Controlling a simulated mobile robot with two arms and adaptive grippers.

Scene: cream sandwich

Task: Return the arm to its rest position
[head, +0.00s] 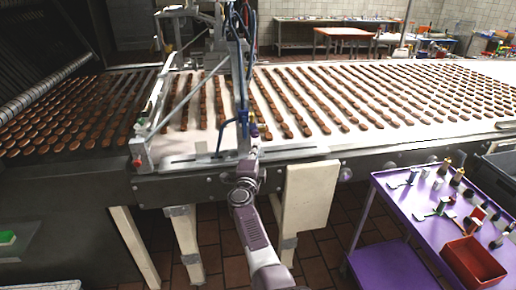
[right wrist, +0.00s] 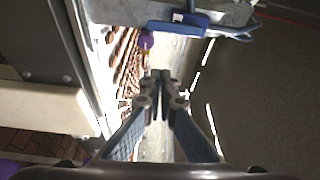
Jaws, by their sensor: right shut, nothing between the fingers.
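My right arm rises from the bottom of the head view to the front edge of the conveyor. My right gripper (right wrist: 160,78) shows in the right wrist view with its two fingers together and nothing between them. In the head view the gripper's end is hard to make out against the metal frame. A small purple-topped piece (right wrist: 146,41) lies ahead of the fingertips, apart from them in the picture. My left gripper is not in view.
A conveyor (head: 350,140) carries long rows of brown biscuits. A metal frame (head: 190,160) with a blue part (right wrist: 178,27) stands over it, close to my right arm. A purple cart (head: 400,225) with a red bin (head: 472,262) and small tools stands at the right.

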